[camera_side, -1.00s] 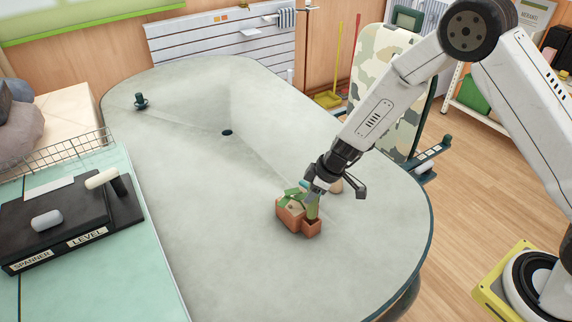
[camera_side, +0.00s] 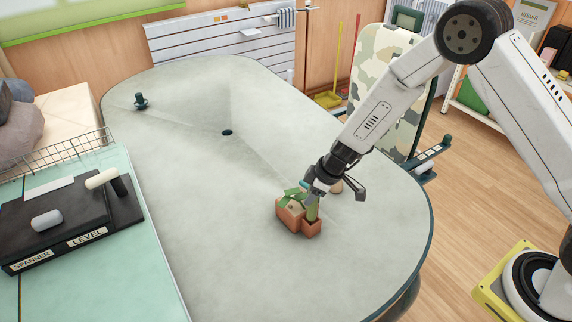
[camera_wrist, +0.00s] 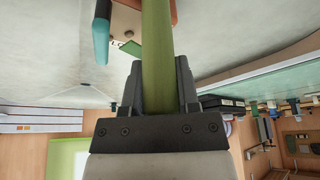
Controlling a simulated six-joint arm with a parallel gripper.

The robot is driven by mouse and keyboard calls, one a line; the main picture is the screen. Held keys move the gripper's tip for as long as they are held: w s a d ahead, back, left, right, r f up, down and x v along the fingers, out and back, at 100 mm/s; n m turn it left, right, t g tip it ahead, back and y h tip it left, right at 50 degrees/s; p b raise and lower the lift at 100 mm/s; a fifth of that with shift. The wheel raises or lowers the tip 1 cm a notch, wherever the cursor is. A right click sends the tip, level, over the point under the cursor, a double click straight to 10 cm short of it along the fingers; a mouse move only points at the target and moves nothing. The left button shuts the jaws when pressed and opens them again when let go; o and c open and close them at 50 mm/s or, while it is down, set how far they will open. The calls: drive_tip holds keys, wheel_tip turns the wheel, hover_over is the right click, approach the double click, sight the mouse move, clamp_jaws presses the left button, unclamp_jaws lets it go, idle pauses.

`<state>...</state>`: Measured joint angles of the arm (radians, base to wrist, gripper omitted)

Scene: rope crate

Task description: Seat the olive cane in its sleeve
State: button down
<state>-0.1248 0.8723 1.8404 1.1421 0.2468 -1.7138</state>
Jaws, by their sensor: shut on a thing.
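The olive cane (camera_side: 313,211) is a green rod, held roughly upright over the small terracotta square sleeve (camera_side: 312,229) on the front of a terracotta block (camera_side: 289,217). Its lower end is at the sleeve's mouth; I cannot tell how deep it sits. My gripper (camera_side: 316,194) is shut on the cane's upper part. In the wrist view the cane (camera_wrist: 157,45) runs between the two dark fingers of my gripper (camera_wrist: 158,85), and its far end is out of frame. Part of the terracotta block (camera_wrist: 126,12) shows beyond it.
Green leaf-like strips (camera_side: 293,194) lie on top of the block, close to my gripper. A teal piece (camera_wrist: 101,38) stands left of the cane in the wrist view. A beige round thing (camera_side: 336,186) is behind my gripper.

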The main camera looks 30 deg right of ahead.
sight(307, 213)
drive_tip(key=shift+f, duration=3)
idle(4.3)
drive_tip(key=shift+c, duration=1.3)
unclamp_jaws()
